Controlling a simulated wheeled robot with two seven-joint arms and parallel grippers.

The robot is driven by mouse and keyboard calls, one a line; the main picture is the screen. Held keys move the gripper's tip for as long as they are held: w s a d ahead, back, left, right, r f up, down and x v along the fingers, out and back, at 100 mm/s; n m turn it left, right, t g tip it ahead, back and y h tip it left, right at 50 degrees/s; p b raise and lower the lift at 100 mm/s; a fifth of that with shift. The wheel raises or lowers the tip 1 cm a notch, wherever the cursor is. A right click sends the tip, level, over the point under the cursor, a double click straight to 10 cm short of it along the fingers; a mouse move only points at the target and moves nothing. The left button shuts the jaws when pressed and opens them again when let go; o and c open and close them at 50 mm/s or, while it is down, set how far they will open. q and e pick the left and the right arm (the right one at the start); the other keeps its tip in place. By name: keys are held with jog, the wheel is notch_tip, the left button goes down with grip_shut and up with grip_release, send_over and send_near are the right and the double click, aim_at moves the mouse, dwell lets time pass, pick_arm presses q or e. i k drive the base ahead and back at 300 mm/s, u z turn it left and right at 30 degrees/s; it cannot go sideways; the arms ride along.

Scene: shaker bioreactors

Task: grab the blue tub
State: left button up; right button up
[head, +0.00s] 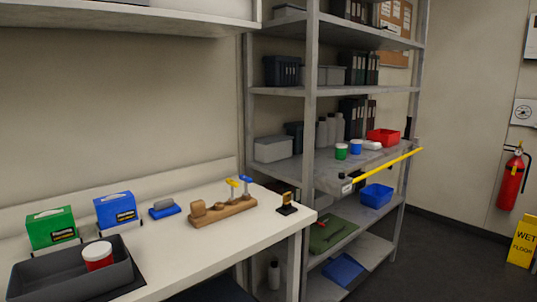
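A blue tub (376,196) sits on a lower shelf of the grey metal rack (310,120), near its right end. It stands below the shelf with the yellow bar and looks upright and open at the top. A flatter blue object (343,268) lies on the bottom shelf; I cannot tell exactly what it is. Neither of my grippers shows in the head view.
A yellow bar (388,164) runs along the shelf edge above the blue tub. That shelf holds a red tub (383,136) and cups. A green tray (327,234) lies left of the blue tub. The white bench (180,255) stands at left, and a wet-floor sign (522,241) at right.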

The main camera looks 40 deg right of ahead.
aim_at(355, 144)
jog(key=z, duration=2.25)
jog(key=k, duration=1)
jog(key=z, duration=0.95)
jog(key=i, duration=3.55)
jog(key=u, duration=1.2)
jog(key=i, duration=1.35)
jog(key=u, duration=1.35)
